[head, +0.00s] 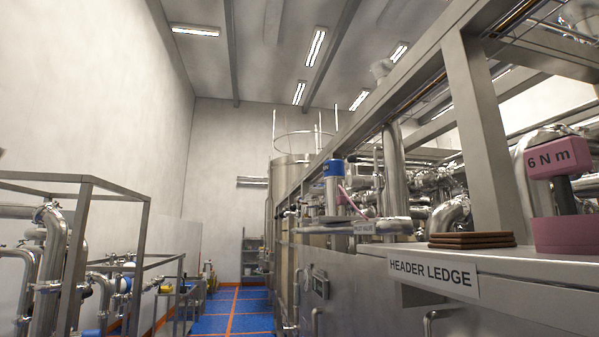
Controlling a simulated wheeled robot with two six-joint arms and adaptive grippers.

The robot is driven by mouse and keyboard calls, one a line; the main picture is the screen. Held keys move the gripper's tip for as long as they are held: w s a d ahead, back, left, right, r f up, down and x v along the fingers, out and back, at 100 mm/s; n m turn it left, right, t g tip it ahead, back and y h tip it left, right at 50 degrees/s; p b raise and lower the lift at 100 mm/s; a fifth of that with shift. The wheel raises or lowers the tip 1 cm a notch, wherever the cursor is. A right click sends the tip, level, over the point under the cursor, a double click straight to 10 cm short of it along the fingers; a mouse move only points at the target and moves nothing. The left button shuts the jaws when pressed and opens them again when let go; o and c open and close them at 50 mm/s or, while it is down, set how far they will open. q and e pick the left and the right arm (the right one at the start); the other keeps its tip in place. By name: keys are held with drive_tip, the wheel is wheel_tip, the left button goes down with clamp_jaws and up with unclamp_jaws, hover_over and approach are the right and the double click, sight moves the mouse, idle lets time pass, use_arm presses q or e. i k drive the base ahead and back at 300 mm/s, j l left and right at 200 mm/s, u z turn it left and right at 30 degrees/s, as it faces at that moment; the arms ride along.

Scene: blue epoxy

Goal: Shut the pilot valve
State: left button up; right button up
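I cannot tell from here whether the bar is the valve's lever or how the valve is set. A pink tool marked "6 N m" (555,158) stands upright in a pink holder (566,234) at the right. Neither of my grippers is in view.
The ledge, labelled "HEADER LEDGE" (432,274), carries a stack of brown plates (472,240). A steel post (487,140) rises behind it. A blue floor aisle with orange lines (232,312) runs ahead, with piping and a metal frame (75,250) at the left.

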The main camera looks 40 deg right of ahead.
sight(354, 182)
drive_tip(key=i+z, duration=0.25)
drive_tip(key=i, duration=0.2)
drive_tip(key=i+j+z, duration=0.2)
drive_tip(key=i, duration=0.2)
drive_tip(key=i+j+z, duration=0.25)
drive_tip(key=i, duration=0.15)
drive_tip(key=i+j+z, duration=0.25)
drive_tip(key=i, duration=0.15)
